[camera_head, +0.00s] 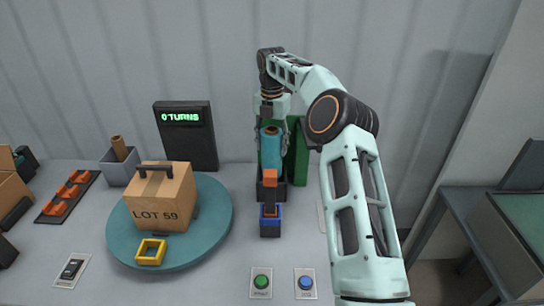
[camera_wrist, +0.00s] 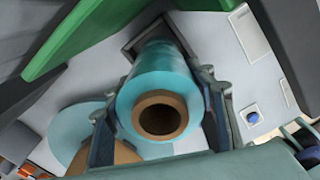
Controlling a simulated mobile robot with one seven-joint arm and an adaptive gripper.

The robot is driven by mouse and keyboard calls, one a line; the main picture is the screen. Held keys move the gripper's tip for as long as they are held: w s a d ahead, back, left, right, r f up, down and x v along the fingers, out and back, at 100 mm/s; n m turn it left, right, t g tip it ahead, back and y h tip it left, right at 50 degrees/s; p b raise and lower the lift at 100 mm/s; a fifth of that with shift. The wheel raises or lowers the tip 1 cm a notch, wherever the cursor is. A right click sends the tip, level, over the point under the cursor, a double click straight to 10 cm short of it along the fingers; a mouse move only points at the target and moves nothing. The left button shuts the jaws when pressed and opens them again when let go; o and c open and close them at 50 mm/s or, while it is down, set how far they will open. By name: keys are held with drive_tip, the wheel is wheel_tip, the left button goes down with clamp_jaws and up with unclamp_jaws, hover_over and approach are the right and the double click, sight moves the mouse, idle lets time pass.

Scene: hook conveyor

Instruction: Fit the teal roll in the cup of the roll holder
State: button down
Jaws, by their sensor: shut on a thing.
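The teal roll (camera_head: 270,152) stands upright in the head view, below my wrist. In the wrist view the teal roll (camera_wrist: 160,62) shows end-on, with its brown hollow core facing me. My gripper (camera_head: 271,124) is shut around the roll near its upper end, one finger on each side in the wrist view (camera_wrist: 160,112). The dark square cup of the roll holder (camera_head: 262,194) is below the roll; its rim also shows at the roll's far end in the wrist view (camera_wrist: 129,50). I cannot tell whether the roll's lower end is inside the cup.
A green panel (camera_head: 299,155) stands close behind the roll. An orange block (camera_head: 270,181) on a dark stem rises from a blue-rimmed base (camera_head: 270,222) in front. Left is a teal turntable (camera_head: 120,238) with a carton (camera_head: 162,200). Two buttons (camera_head: 261,283) (camera_head: 305,283) sit near the front.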

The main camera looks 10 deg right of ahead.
sight(272, 129)
drive_tip(key=shift+f, duration=1.9)
drive_tip(key=c, duration=0.9)
unclamp_jaws()
drive_tip(key=shift+f, duration=0.1)
wheel_tip(272, 129, up, 12)
drive_tip(key=shift+r+p, duration=0.2)
drive_tip(key=shift+p, duration=0.45)
